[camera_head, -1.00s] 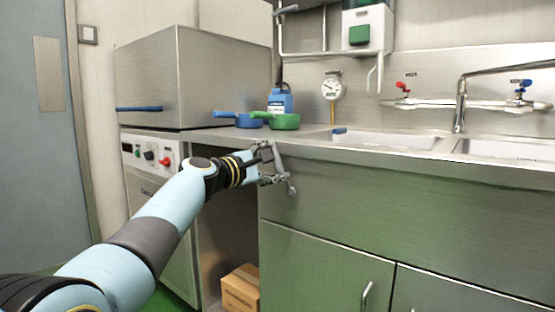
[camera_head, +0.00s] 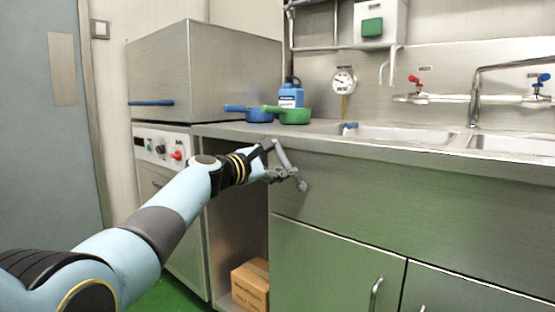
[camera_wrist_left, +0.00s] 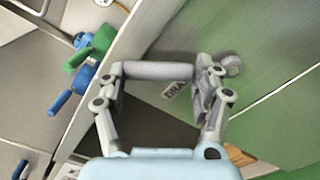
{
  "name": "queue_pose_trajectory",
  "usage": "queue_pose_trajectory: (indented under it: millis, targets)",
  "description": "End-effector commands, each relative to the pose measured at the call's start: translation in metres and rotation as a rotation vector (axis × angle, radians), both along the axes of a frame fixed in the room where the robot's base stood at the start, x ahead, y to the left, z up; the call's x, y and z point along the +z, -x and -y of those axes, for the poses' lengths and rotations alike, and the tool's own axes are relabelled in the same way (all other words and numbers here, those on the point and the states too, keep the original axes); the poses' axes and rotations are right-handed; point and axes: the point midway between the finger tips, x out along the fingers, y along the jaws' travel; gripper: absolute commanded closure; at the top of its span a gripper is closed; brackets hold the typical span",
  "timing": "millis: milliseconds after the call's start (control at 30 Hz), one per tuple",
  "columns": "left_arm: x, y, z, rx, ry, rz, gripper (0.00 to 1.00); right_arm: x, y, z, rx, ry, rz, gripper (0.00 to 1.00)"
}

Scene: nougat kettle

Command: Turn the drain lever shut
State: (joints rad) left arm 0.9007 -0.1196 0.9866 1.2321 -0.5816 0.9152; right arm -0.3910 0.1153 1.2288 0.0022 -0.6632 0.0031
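The drain lever (camera_head: 283,157) is a grey bar on the steel front panel below the counter. In the head view it leans, its upper end left and its lower end at a round grey knob. In the left wrist view the lever bar (camera_wrist_left: 158,70) spans the gap between my fingertips, with a partly hidden label (camera_wrist_left: 174,90) behind it. My left gripper (camera_head: 277,163) is at the lever; in the left wrist view its fingers (camera_wrist_left: 158,72) are wide apart, one near each end of the bar. Whether they touch it is unclear. My right gripper is out of view.
The sink (camera_head: 400,134) is to the right. A cardboard box (camera_head: 250,284) sits in the open bay below. Red and blue taps are at the back wall.

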Motion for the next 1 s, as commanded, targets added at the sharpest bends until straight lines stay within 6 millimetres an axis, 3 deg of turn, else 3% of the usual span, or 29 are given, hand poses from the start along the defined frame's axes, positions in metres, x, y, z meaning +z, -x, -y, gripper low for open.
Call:
queue_pose_trajectory:
  millis: [33,133,567,1000]
  targets:
    - [-0.001,0.000,0.000,0.000,-0.001,-0.001,0.24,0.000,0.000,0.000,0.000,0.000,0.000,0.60]
    - [0.000,0.000,0.000,0.000,0.000,0.000,0.11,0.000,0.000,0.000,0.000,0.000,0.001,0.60]
    - [0.000,0.008,-0.006,0.000,0.001,0.003,0.11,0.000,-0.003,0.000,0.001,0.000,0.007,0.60]
    - [-0.001,0.077,-0.057,0.002,-0.003,0.001,0.11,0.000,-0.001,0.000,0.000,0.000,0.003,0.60]
